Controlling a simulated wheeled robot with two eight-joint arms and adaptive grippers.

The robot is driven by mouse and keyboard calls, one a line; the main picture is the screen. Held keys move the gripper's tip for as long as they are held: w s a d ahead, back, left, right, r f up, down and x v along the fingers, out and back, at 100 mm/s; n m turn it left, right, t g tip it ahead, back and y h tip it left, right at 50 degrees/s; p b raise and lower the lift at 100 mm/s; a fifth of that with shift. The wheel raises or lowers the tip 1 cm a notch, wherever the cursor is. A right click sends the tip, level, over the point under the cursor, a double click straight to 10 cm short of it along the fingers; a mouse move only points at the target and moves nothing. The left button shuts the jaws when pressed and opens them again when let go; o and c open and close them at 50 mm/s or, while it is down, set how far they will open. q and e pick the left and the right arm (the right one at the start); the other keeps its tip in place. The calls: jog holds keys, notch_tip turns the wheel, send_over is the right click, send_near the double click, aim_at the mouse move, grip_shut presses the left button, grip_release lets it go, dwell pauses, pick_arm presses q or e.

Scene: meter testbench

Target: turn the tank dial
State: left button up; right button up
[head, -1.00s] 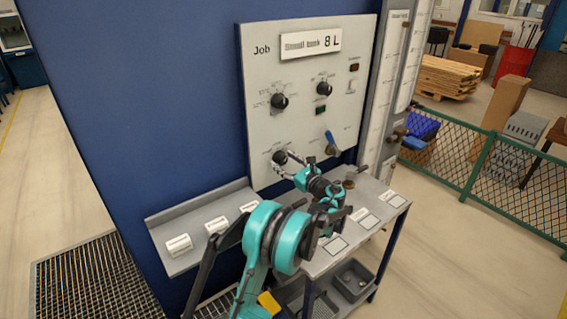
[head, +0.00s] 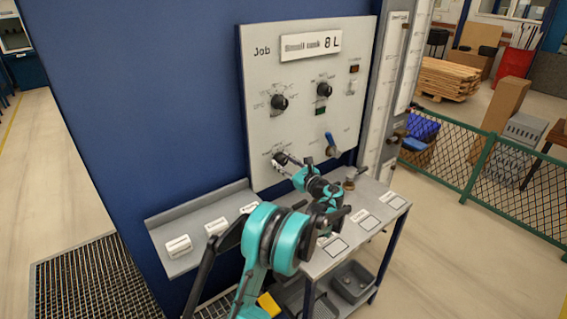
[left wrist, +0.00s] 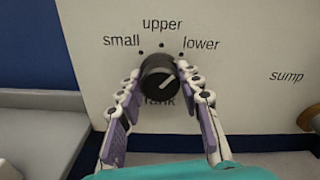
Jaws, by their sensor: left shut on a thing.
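The tank dial is a round black knob (left wrist: 159,78) on the pale panel, with "small", "upper" and "lower" printed around its top. My left gripper (left wrist: 160,82) is shut on the knob, one finger on each side. In the head view, the gripper (head: 284,161) is at the panel's lower left dial and mostly hides it. My right gripper is not in view.
The panel's sign (head: 311,43) reads "Small tank 8 L". Two more black knobs (head: 279,102) (head: 324,89) and a blue-handled lever (head: 331,143) are on the panel. A grey shelf (head: 190,218) with white labels runs below. A green fence (head: 480,165) stands at right.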

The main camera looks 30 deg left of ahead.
pick_arm(q)
jog(key=n, duration=0.8)
jog(key=shift+n+b, duration=0.3)
jog(key=shift+b, duration=0.1)
jog(key=n, duration=0.4)
jog(key=shift+f+n, duration=0.1)
jog(key=shift+n, duration=2.2)
jog(key=shift+s, duration=0.1)
jog(key=o, duration=1.2)
jog(key=shift+c, duration=0.2)
